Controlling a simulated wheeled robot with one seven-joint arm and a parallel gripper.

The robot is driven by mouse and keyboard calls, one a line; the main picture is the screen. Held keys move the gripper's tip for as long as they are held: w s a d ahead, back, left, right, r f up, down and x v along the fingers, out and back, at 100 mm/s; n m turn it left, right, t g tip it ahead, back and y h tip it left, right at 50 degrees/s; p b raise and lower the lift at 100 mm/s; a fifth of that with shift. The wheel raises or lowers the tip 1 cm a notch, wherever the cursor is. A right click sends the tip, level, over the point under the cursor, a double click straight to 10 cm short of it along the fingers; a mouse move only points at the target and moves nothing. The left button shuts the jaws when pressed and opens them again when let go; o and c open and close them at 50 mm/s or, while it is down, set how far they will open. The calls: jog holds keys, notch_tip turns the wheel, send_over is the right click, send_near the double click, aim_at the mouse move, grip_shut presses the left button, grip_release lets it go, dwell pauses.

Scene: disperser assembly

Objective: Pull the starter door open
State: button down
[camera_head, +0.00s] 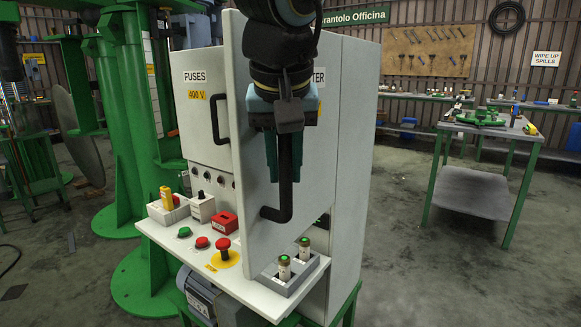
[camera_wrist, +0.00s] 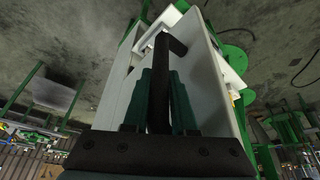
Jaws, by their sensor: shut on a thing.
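The starter door (camera_head: 262,120) is a light grey panel on the cabinet, its label partly hidden by my gripper so that only "TER" shows. It stands angled out from the cabinet front, partly open, with its near edge over the shelf. Its black bar handle (camera_head: 286,190) is upright on the outer face. My gripper (camera_head: 285,158) points down, with its green fingers shut on the upper part of the handle. In the wrist view the handle (camera_wrist: 160,85) runs between the two fingers (camera_wrist: 163,105), and the door's face lies beyond it.
The shut fuses door (camera_head: 205,115) is at left. The shelf (camera_head: 160,235) below carries red and green buttons, a red emergency stop (camera_head: 223,244), and a grey holder (camera_head: 290,280) with two cylindrical parts near the door's lower edge. Open floor lies right of the cabinet.

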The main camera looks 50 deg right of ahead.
jog(key=c, duration=1)
grip_release()
jog(key=shift+w+d+r, duration=0.15)
jog(key=shift+w+d, duration=0.05)
jog(key=shift+d, duration=0.1)
jog(key=shift+a, duration=0.15)
jog(key=v, duration=1)
jog(key=shift+a+r, duration=0.2)
jog(key=shift+r, duration=0.05)
jog(key=shift+s, duration=0.15)
